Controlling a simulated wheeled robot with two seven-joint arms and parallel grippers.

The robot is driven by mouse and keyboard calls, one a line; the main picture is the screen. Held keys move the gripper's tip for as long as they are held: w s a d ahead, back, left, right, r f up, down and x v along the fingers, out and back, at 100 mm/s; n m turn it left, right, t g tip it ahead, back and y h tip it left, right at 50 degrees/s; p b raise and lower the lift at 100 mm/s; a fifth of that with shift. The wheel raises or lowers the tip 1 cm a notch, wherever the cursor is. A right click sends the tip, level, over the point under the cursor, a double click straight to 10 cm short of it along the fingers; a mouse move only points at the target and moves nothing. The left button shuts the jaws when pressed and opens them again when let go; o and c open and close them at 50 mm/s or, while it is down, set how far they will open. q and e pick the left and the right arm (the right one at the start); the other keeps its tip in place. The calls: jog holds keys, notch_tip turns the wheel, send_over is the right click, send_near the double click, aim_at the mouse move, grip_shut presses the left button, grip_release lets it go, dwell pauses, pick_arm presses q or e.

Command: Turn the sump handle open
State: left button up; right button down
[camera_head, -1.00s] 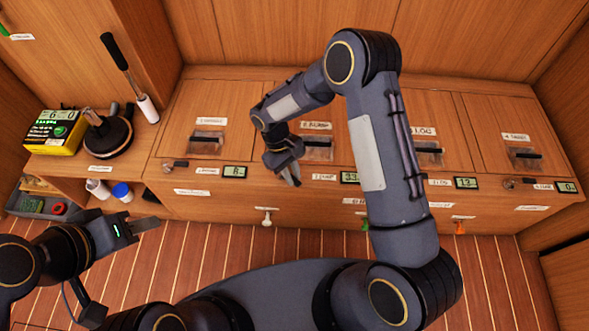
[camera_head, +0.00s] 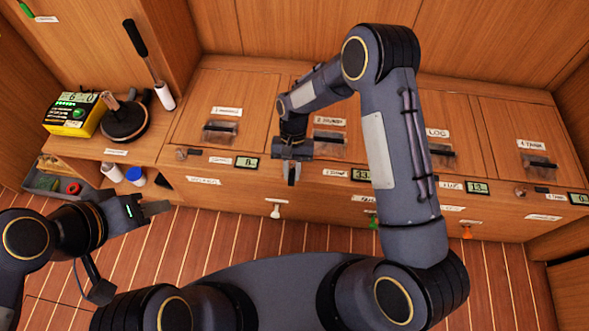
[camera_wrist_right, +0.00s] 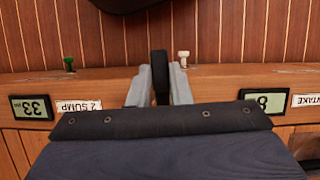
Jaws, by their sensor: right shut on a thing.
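The sump handle (camera_wrist_right: 160,68) shows in the right wrist view as a dark bar between my right gripper's fingers (camera_wrist_right: 160,92). Those fingers are shut on it, and it points towards the floor side. The "2 SUMP" label (camera_wrist_right: 78,105) and a display reading 33 (camera_wrist_right: 31,107) are to its left there.
Pull knobs, white (camera_head: 275,209), green (camera_head: 374,221) and orange (camera_head: 467,231), stick out from the cabinet front. A yellow meter (camera_head: 75,113) and a round black base (camera_head: 124,122) stand on the left shelf. The intake display (camera_head: 246,162) is left of my right gripper.

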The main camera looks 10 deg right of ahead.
aim_at(292, 167)
jog(key=shift+w+a+m, duration=0.1)
jog(key=shift+a+m, duration=0.1)
jog(key=shift+m, duration=0.1)
dwell(0.4)
jog(key=c, duration=1.3)
grip_release()
jog(key=p+v, duration=0.2)
jog(key=v, duration=0.4)
jog(key=shift+w+d+r, duration=0.1)
jog(key=shift+d+r, duration=0.05)
jog(key=shift+r, duration=0.25)
jog(key=shift+w+r, duration=0.2)
jog(key=shift+r, duration=0.3)
